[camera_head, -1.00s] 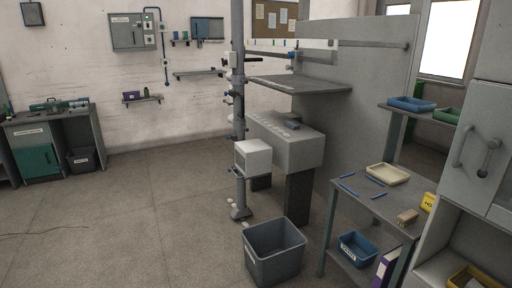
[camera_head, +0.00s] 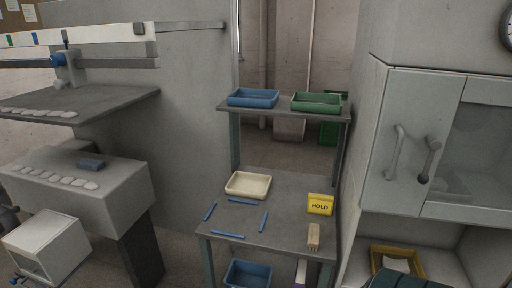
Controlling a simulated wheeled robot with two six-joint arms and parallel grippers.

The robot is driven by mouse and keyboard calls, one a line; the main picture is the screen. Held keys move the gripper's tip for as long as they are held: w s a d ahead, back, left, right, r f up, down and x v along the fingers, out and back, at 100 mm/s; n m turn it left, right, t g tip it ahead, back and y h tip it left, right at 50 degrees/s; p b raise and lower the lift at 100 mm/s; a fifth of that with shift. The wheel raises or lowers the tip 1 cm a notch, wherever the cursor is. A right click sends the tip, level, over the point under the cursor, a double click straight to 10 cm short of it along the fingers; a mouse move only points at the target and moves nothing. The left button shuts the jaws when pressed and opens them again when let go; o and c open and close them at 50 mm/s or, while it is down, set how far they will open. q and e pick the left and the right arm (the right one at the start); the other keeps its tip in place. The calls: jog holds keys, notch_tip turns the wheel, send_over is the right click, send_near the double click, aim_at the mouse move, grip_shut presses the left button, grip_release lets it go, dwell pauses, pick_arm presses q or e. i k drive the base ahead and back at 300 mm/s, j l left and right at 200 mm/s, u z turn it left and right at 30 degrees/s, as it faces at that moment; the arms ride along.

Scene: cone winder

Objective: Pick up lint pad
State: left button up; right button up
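No object in view is labelled as a lint pad. A small blue-grey block (camera_head: 91,164) lies on top of the pale machine housing (camera_head: 120,178) at the left, behind a row of flat white discs; it could be the pad, but I cannot tell. A white item (camera_head: 396,265), perhaps cloth, lies in a yellow tray (camera_head: 425,263) in the lower cabinet bay at the right. Neither of my grippers can be made out in the head view.
A grey table (camera_head: 285,196) holds a cream tray (camera_head: 248,185), several blue sticks, a yellow HOLD sign (camera_head: 320,204) and a tan block (camera_head: 314,236). Blue (camera_head: 253,98) and green (camera_head: 317,103) trays stand on the shelf above. A grey cabinet (camera_head: 420,140) stands right.

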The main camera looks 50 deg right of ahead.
aim_at(401, 266)
jog(key=i+z, duration=0.15)
jog(key=z, duration=0.25)
jog(key=i+z, duration=0.1)
jog(key=z, duration=0.35)
jog(key=i+j+z, duration=0.15)
jog(key=z, duration=0.25)
jog(key=i+j+z, duration=0.1)
jog(key=z, duration=0.35)
